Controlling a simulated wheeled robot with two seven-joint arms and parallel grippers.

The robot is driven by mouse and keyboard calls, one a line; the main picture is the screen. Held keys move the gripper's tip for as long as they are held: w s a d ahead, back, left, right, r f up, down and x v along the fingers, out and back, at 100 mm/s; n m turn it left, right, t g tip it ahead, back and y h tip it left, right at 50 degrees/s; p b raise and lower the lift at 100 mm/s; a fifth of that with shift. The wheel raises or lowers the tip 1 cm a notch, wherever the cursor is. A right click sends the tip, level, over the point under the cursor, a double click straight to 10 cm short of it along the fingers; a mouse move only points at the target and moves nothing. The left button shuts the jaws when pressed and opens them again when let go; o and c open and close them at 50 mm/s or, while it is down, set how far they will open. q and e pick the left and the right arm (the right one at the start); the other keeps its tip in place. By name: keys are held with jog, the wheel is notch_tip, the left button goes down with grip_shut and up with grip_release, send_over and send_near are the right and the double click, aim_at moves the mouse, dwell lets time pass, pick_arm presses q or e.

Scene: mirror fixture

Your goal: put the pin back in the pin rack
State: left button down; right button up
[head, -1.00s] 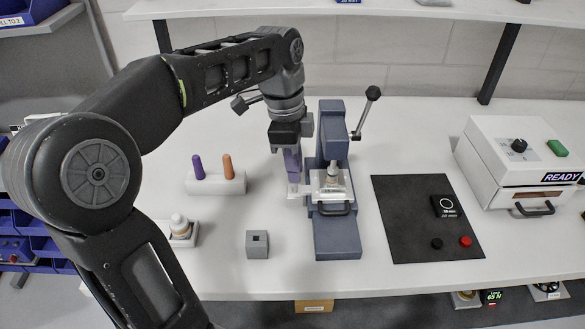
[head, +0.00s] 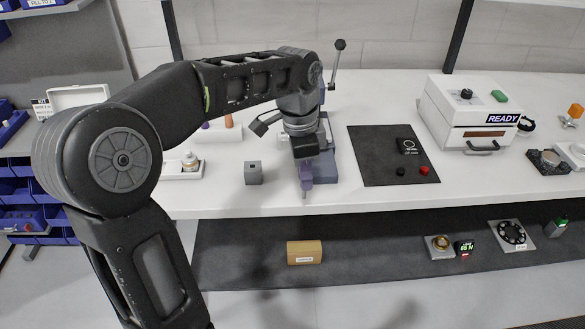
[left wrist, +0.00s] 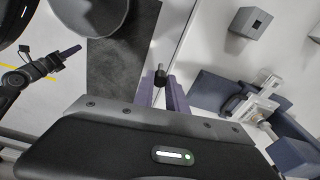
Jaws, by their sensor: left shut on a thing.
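My left gripper (head: 304,181) hangs over the table's front edge, before the blue-grey press (head: 329,160). Its purple fingers are shut on a small pin, whose grey tip (head: 304,196) shows below them; the left wrist view shows a dark end (left wrist: 160,74) between the fingers. Most of the pin is hidden. The white pin rack (head: 222,135) stands behind, to the left, with a purple and an orange pin (head: 229,121); my arm partly covers it. In the left wrist view, what looks like my right gripper (left wrist: 68,51) is at the left, its opening unclear.
A grey block with a square hole (head: 254,174) is left of my gripper. A white fixture (head: 184,169) stands farther left. A black mat (head: 385,168) and a white READY box (head: 470,115) are to the right. A lower shelf holds a cardboard box (head: 304,253).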

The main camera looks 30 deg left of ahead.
pick_arm(q)
jog(key=w+d+f+n, duration=0.6)
jog(key=d+f+n, duration=0.3)
jog(key=d+f, duration=0.1)
jog(key=shift+w+d+f+t+y, duration=0.25)
jog(key=shift+f+t+y, duration=0.15)
jog(key=shift+f, duration=0.25)
